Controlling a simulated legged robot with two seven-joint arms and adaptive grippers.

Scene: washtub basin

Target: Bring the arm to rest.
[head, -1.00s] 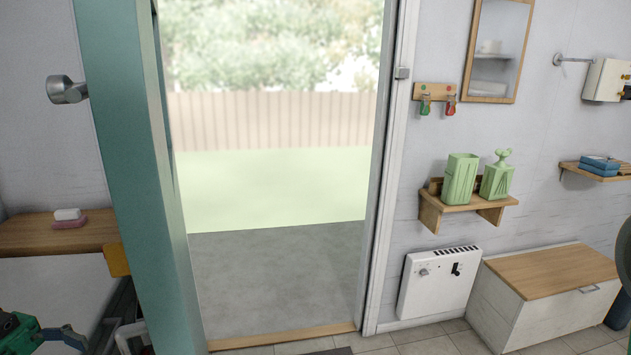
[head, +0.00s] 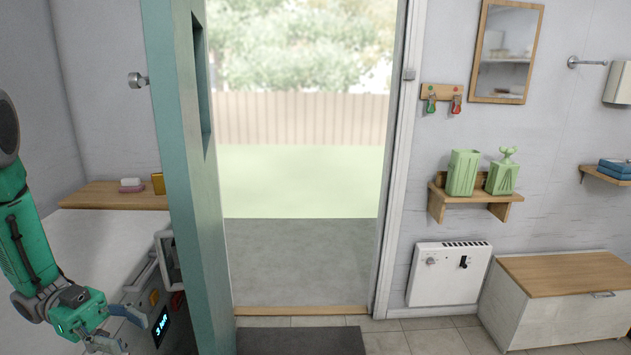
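My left arm comes in from the left side of the head view. Its gripper (head: 134,332) is low at the lower left, with two grey fingers spread apart and nothing seen between them. It is in front of the white appliance (head: 100,243), near the panel with a lit display; I cannot tell whether it touches it. The teal door (head: 196,200) stands open to the right of the gripper, with a gap between them. My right gripper is out of view.
A soap on a pink dish (head: 132,186) lies on a wooden top (head: 95,199) behind the arm. The doorway is open, with a dark mat (head: 300,341) before it. A heater (head: 448,275) and wooden-topped chest (head: 562,273) stand along the right wall.

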